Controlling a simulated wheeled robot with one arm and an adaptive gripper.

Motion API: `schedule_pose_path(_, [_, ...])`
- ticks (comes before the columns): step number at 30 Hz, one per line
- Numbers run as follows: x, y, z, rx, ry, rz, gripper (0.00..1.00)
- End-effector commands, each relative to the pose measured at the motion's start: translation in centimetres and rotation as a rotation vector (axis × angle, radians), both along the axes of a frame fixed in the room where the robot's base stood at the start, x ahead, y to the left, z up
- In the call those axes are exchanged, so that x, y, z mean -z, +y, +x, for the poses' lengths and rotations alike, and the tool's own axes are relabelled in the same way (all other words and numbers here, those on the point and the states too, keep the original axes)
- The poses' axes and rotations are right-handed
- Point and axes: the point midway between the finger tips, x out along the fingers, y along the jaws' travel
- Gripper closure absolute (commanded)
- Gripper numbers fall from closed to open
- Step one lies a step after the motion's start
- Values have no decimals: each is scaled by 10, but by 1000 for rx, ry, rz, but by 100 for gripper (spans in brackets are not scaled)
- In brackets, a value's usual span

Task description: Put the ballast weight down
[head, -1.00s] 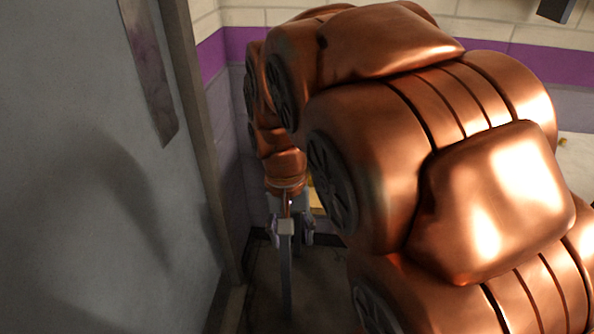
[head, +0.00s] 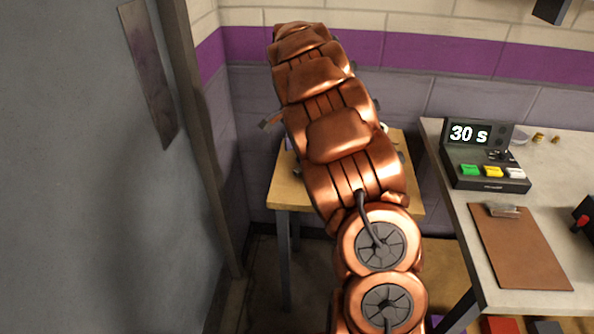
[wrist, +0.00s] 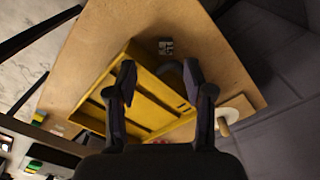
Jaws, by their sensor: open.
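My gripper (wrist: 161,76) is open in the wrist view, with its two fingers apart above a yellow tray (wrist: 118,62) on a wooden table (wrist: 100,25). Nothing is clearly held between the fingers. A small grey block with pale markings (wrist: 165,46) lies on the table just beyond the tray's rim. A grey curved shape (wrist: 170,70) shows near the right finger, partly hidden by it. I cannot tell whether either one is the ballast weight. In the head view my arm covers most of the wooden table (head: 287,190) and hides the gripper's fingers.
In the head view, a bench at right holds a timer reading 30 s (head: 482,155) and a clipboard (head: 520,245). A grey wall (head: 80,180) closes the left.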

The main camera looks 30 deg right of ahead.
Motion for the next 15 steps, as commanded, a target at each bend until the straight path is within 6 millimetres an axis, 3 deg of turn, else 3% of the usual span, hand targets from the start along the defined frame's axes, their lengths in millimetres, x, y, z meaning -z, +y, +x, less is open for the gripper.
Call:
schedule_pose_path(5, [6,-7,11,34,-11,7,48])
schedule_pose_path(15, [34,-7,10,37,-8,10,48])
